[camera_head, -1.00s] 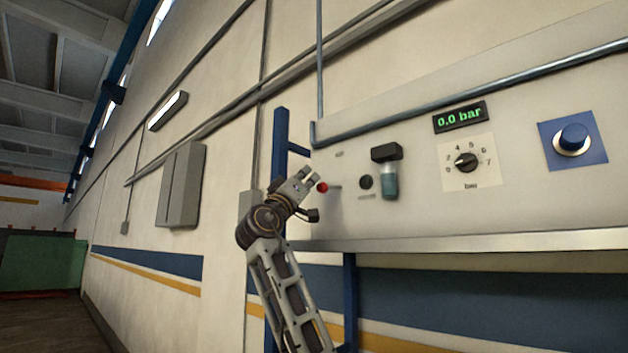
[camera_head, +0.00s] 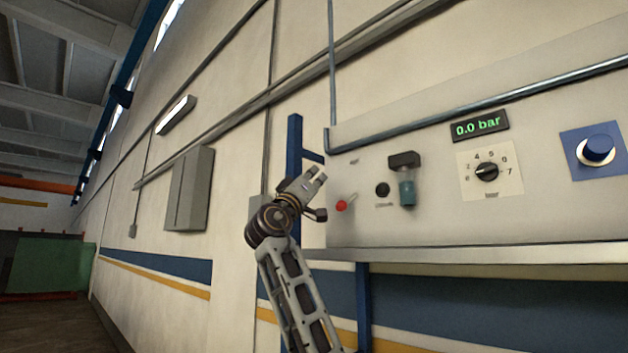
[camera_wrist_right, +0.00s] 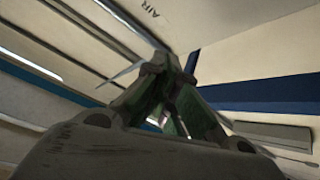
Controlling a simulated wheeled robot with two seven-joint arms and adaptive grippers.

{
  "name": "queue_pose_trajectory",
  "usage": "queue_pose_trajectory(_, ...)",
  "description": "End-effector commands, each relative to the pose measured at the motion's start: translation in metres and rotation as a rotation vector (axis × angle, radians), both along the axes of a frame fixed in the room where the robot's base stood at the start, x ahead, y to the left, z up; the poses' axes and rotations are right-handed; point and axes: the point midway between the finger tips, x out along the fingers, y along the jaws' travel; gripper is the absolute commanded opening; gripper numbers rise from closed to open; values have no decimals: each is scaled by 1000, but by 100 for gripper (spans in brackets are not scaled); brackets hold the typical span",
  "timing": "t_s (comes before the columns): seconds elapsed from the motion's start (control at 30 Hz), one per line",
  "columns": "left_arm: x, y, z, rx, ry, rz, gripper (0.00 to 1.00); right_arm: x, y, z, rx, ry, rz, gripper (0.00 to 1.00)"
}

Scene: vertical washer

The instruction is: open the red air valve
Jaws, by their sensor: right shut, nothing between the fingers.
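The red air valve (camera_head: 341,206) is a small red ball on a short thin lever at the left end of the pale panel. Its ball hangs to the lower left of the lever's other end. My right gripper (camera_head: 318,176) is up and to the left of the red ball, apart from it in the picture, shut and empty. In the right wrist view my shut fingers (camera_wrist_right: 172,68) show in the middle; the red ball is not visible there. My left gripper is not in view.
Right of the valve are a black round knob (camera_head: 382,190), a filter bowl (camera_head: 406,193), a numbered dial (camera_head: 487,171) and a blue button (camera_head: 597,150). The display (camera_head: 479,125) reads 0.0 bar. A blue post (camera_head: 294,150) stands behind my gripper.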

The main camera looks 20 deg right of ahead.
Motion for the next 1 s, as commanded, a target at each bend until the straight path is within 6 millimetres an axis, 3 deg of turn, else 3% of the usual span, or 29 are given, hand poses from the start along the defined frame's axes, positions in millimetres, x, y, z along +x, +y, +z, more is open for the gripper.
queue_pose_trajectory(0.43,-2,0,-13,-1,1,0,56,-9,11,-29,0,1,-1,0)
queue_pose_trajectory(0.73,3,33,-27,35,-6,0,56,-21,25,-65,-1,1,0,0)
queue_pose_trajectory(1.0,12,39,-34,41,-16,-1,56,-29,33,-86,0,1,-1,0)
